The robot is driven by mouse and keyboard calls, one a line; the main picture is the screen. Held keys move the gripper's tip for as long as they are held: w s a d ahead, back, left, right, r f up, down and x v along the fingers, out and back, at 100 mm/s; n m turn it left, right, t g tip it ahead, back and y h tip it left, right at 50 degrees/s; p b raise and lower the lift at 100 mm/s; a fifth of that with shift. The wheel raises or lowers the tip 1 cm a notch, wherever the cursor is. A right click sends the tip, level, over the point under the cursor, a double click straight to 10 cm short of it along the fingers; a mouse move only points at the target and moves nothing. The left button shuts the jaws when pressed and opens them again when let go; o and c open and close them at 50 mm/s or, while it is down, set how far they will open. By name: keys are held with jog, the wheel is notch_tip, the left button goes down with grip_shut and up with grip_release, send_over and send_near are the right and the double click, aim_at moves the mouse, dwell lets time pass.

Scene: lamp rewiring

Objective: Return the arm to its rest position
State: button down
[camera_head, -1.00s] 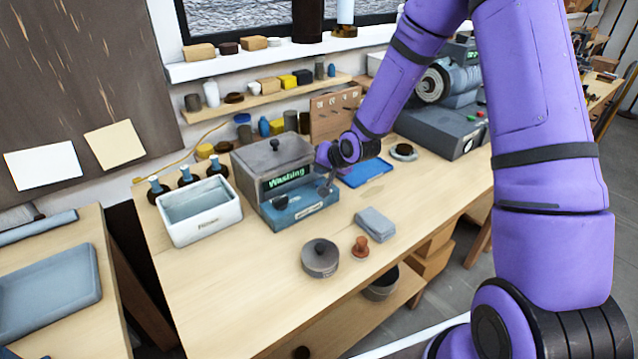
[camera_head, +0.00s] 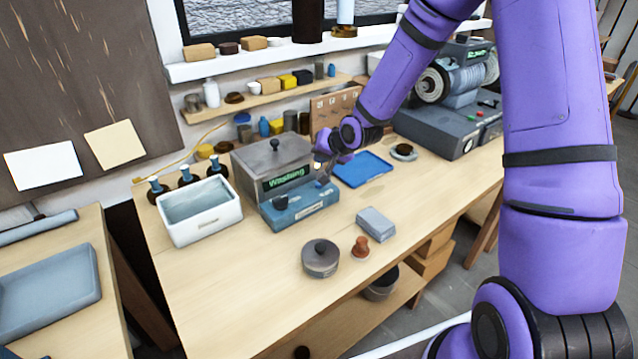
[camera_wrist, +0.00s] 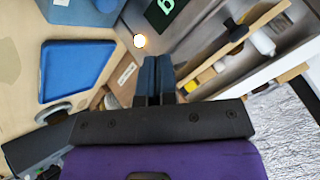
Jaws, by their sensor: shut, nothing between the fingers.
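My purple arm reaches in from the right over the workbench. My gripper (camera_head: 322,170) is shut and empty, held at the right front corner of the grey cleaner box (camera_head: 275,172), whose display reads "Washing". In the wrist view my gripper (camera_wrist: 153,62) shows as two dark blue-grey fingers side by side with nothing between them. The blue front of the cleaner (camera_head: 300,205) is just below and left of the gripper. A blue tray (camera_head: 363,169) lies empty on the bench to its right; it also shows in the wrist view (camera_wrist: 78,70).
A white basin (camera_head: 205,218) stands left of the cleaner. A grey block (camera_head: 376,223), a lidded round pot (camera_head: 320,260) and a small brown stamp-like piece (camera_head: 360,248) stand in front. A pegboard (camera_head: 333,112) and a grinder-like machine (camera_head: 450,105) are behind. The front left benchtop is clear.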

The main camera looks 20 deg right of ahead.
jog(key=s+d+r+n+g+h, duration=0.1)
jog(key=s+d+r+h, duration=0.15)
jog(key=s+r, duration=0.65)
jog(key=s+d+r+n+g+h, duration=0.1)
jog(key=s+d+r+n+h, duration=0.15)
jog(key=s+r, duration=1.05)
jog(key=s, duration=0.5)
jog(key=s+d+r+g+y, duration=0.1)
jog(key=s+r, duration=0.4)
jog(key=s, duration=0.5)
jog(key=shift+s+d+n, duration=0.15)
jog(key=shift+s+n, duration=0.15)
jog(key=shift+n, duration=0.05)
dwell(1.6)
